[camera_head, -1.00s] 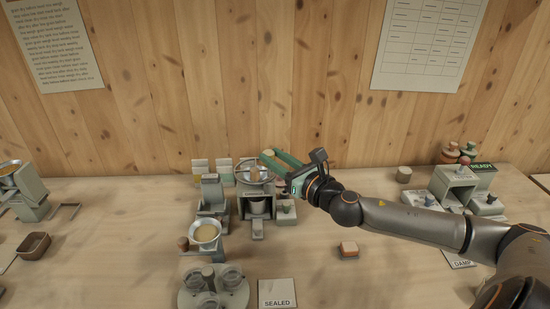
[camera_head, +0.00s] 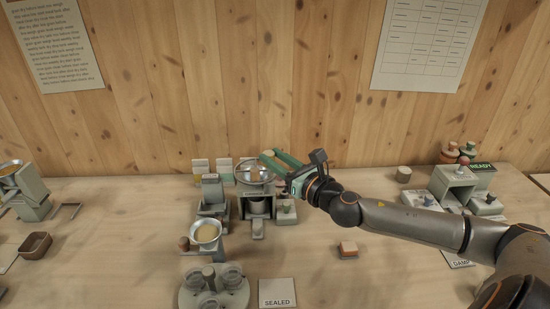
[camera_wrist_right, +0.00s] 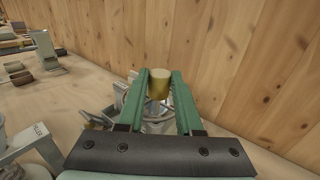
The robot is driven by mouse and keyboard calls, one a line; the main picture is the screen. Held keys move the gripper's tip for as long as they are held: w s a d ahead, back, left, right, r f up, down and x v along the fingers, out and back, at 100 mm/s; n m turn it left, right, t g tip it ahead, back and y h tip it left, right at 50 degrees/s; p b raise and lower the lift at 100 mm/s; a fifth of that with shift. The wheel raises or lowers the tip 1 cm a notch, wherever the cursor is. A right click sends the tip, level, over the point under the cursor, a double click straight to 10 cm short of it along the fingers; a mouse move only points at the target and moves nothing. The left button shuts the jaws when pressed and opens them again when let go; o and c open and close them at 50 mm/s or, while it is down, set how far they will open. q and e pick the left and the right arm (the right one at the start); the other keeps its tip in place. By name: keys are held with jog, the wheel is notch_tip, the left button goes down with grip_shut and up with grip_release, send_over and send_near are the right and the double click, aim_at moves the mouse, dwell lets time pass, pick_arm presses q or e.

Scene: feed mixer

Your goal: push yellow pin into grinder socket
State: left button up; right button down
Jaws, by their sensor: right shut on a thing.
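The yellow pin (camera_wrist_right: 159,86) is a short yellow-brown cylinder between the two green fingers of my right gripper (camera_wrist_right: 159,76) in the right wrist view. The fingers are shut on it. In the head view my right gripper (camera_head: 269,154) is over the back right rim of the grinder's metal bowl (camera_head: 246,177). The grinder (camera_head: 244,209) is a grey-green machine standing on the table. The bowl also shows partly behind the fingers in the right wrist view (camera_wrist_right: 156,127). I cannot make out the socket or whether the pin touches it. My left gripper is not in view.
A scale-like stand with a filled pan (camera_head: 206,232) is left of the grinder. A round multi-cup tray (camera_head: 214,289) and a SEALED card (camera_head: 276,292) lie in front. An orange-topped block (camera_head: 348,249) sits below my right arm. The wooden wall stands close behind.

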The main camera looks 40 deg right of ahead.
jog(key=shift+f+b, duration=1.2)
jog(key=shift+f, duration=0.35)
jog(key=shift+r+p, duration=1.1)
jog(key=shift+p, duration=0.05)
jog(key=shift+p, duration=0.4)
dwell(1.0)
jog(key=shift+f+b, duration=0.85)
jog(key=shift+f, duration=0.25)
